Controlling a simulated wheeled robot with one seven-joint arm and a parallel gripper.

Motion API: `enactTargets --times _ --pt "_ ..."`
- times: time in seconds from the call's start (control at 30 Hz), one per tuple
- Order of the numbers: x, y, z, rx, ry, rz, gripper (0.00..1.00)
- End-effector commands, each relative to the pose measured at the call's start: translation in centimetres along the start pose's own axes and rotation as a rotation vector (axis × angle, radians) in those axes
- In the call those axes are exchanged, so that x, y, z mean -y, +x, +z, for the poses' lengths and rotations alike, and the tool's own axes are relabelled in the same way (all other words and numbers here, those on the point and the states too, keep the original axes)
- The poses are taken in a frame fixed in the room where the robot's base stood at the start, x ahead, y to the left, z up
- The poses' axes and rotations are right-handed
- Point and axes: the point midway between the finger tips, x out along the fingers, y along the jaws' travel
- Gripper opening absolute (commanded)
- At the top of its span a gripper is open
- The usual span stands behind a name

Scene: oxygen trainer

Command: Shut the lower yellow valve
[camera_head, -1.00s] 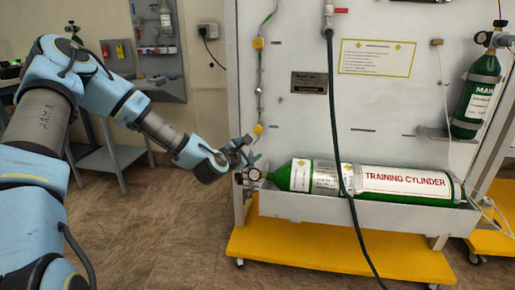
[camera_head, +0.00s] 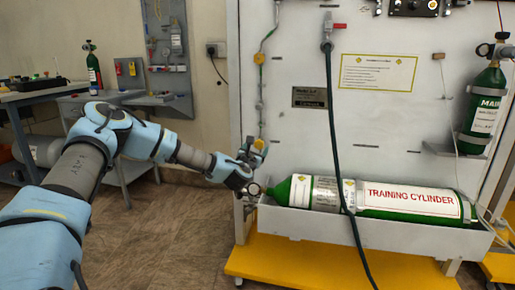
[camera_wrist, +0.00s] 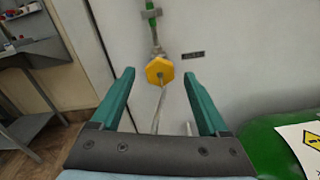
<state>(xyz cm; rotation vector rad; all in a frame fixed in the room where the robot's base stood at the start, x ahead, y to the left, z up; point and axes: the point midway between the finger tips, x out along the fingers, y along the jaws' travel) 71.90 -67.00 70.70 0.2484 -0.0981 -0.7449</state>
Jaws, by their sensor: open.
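The lower yellow valve (camera_head: 260,144) is on the thin pipe at the left side of the white panel, above the green training cylinder's neck. In the wrist view it is a yellow hexagonal knob (camera_wrist: 159,68) on the pipe, with a small plate to its right. My gripper (camera_head: 252,154) is at the valve, slightly below and left of it in the head view. In the wrist view my gripper (camera_wrist: 158,76) is open, with its teal fingers left and right of the knob. I see no contact; the depth between fingertips and knob is hard to judge.
An upper yellow valve (camera_head: 259,58) is on the same pipe. The training cylinder (camera_head: 330,193) lies in a white tray (camera_head: 375,232) just below my gripper, with a gauge (camera_head: 254,189) at its neck. A dark hose (camera_head: 335,130) hangs across the panel.

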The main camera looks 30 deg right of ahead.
Motion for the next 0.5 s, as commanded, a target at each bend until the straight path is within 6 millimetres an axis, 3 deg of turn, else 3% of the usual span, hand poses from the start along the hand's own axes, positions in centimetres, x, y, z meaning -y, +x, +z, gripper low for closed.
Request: enactTargets --times 0.13,0.43,0.5 --pt "0.06 1.04 0.01 0.000 0.000 -0.001 0.78" --pt "0.01 1.26 0.01 0.000 0.001 -0.001 0.78" --pt "0.02 1.25 0.01 0.000 0.001 -0.001 0.71"
